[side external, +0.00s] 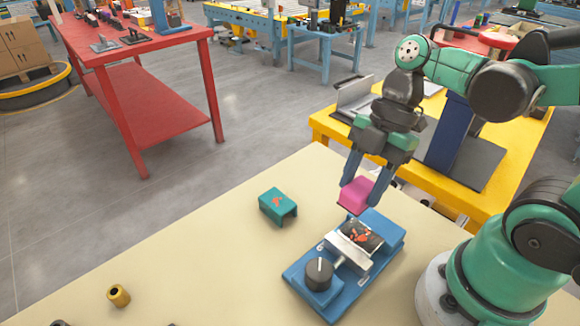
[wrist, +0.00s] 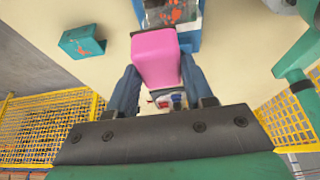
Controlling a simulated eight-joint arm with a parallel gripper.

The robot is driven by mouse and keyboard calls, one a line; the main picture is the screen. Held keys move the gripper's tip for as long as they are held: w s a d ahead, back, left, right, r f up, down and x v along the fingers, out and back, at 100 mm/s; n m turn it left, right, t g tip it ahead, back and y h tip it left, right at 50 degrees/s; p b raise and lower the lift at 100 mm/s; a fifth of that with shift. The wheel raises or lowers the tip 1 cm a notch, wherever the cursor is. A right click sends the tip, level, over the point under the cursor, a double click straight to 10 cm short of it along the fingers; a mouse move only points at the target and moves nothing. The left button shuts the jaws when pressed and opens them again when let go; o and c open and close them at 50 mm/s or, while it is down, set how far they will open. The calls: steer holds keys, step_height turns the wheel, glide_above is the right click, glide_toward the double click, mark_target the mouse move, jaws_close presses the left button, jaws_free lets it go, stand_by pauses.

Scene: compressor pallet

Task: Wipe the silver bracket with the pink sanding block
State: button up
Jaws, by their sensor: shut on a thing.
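My gripper (side external: 357,192) is shut on the pink sanding block (side external: 356,194), one finger on each side. The block also fills the middle of the wrist view (wrist: 156,56). It is held in the air, just above and behind the blue fixture (side external: 392,238). The silver bracket (side external: 346,253) sits in this fixture, with orange-red marks on its darker top face. The bracket is partly visible at the top of the wrist view (wrist: 170,14), beyond the block. The block and the bracket look apart.
A teal bracket (side external: 272,202) with a red mark stands on the cream table left of the fixture. A dark round knob (side external: 319,271) is on the fixture's near end. A brass ring (side external: 118,296) lies at the front left. The table between them is clear.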

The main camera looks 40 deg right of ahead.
mark_target(351, 224)
steer(key=shift+w+f, duration=0.1)
steer(key=shift+f, duration=2.7)
steer(key=shift+s+f, duration=0.25)
steer(key=shift+s, duration=0.6)
jaws_close()
steer(key=shift+s, duration=1.1)
steer(key=shift+w, duration=2)
step_height(351, 224, up, 2)
steer(key=shift+s+r, duration=0.15)
steer(key=shift+r, duration=2.95)
steer(key=shift+f, duration=0.1)
